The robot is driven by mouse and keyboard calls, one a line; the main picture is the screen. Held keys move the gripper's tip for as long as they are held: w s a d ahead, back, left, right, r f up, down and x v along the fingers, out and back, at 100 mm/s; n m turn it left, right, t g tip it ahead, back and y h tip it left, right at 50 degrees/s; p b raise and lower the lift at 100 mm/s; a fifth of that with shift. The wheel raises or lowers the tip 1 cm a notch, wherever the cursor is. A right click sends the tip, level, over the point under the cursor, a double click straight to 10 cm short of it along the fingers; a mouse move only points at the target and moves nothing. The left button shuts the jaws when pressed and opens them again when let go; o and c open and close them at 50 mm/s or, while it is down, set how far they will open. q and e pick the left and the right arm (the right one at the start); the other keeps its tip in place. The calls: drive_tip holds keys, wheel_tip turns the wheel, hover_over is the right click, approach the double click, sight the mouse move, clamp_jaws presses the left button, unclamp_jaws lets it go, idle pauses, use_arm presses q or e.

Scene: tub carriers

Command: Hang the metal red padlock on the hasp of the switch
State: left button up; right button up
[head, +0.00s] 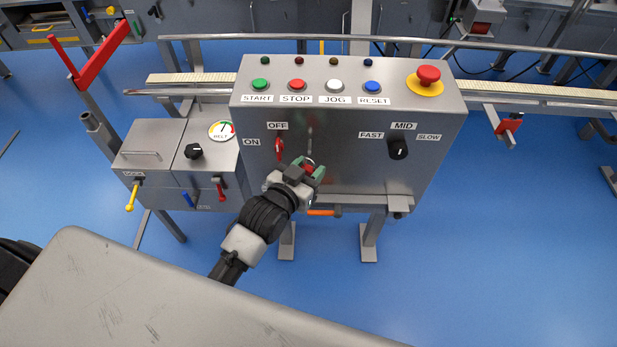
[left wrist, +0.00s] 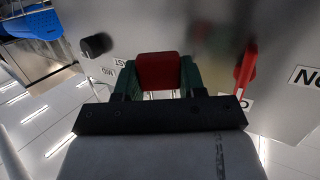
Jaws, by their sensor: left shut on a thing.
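My left gripper (head: 308,171) is shut on the red padlock (head: 308,168) in front of the grey control panel (head: 350,175). In the left wrist view the padlock's red body (left wrist: 158,70) sits between the green fingertips, with thin metal bars just below it. The red switch handle (head: 279,148) is on the panel, left of and above the gripper, between the ON and OFF labels; it also shows in the left wrist view (left wrist: 246,68). A small metal piece, possibly the hasp, shows just above the padlock. I cannot tell whether the shackle touches it. My right gripper is not in view.
The panel has a black speed knob (head: 398,148) to the right and a row of buttons with a red emergency stop (head: 429,75) on top. A grey box (head: 150,165) with a gauge and small levers stands to the left. An orange handle (head: 321,212) sits below the gripper.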

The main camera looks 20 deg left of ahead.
sight(315, 148)
use_arm(q)
drive_tip(key=shift+w+a+f+b, duration=0.1)
drive_tip(key=shift+w+a+b, duration=0.2)
drive_tip(key=shift+w+b, duration=0.45)
drive_tip(key=shift+w+a+f+b, duration=0.1)
drive_tip(key=shift+w+a+b, duration=0.25)
drive_tip(key=shift+w, duration=0.65)
drive_tip(key=shift+w+a, duration=0.15)
drive_tip(key=shift+w, duration=0.1)
